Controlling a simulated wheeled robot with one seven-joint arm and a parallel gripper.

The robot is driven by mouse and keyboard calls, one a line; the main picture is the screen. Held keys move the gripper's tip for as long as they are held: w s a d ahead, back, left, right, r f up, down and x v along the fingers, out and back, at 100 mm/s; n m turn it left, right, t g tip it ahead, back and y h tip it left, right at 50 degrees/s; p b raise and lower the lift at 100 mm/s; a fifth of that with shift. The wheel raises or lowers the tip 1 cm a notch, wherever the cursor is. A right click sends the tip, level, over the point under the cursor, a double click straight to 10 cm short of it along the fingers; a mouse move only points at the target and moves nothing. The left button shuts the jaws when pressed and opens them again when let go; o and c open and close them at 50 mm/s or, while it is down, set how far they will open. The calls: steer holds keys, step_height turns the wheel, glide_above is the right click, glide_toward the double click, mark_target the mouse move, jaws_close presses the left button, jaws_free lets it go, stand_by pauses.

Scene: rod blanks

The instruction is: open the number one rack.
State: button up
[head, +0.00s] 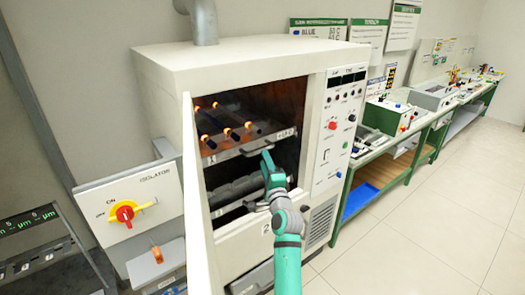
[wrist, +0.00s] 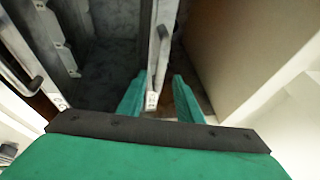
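The furnace (head: 215,62) has its door (head: 200,215) standing open. Inside, an upper rack (head: 228,153) has a metal front bar with a handle and small label plates; the numbers are too small to read surely. A lower rack (head: 225,210) sits beneath it. My gripper (head: 267,158) is at the furnace opening, by the upper rack's handle. In the wrist view my gripper (wrist: 160,80) has its fingers apart, with a metal front bar (wrist: 155,75) and its dark handle (wrist: 162,45) between or just beyond them. Contact cannot be told.
Several rods (head: 228,132) with glowing ends lie on the upper rack. An isolator box (head: 130,208) with a red and yellow switch stands left of the open door. The control panel (head: 340,125) is on the furnace's right. Green benches (head: 400,150) line the wall; the floor at right is clear.

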steer(key=shift+x, duration=3.3)
steer(key=shift+d+r, duration=0.1)
jaws_close()
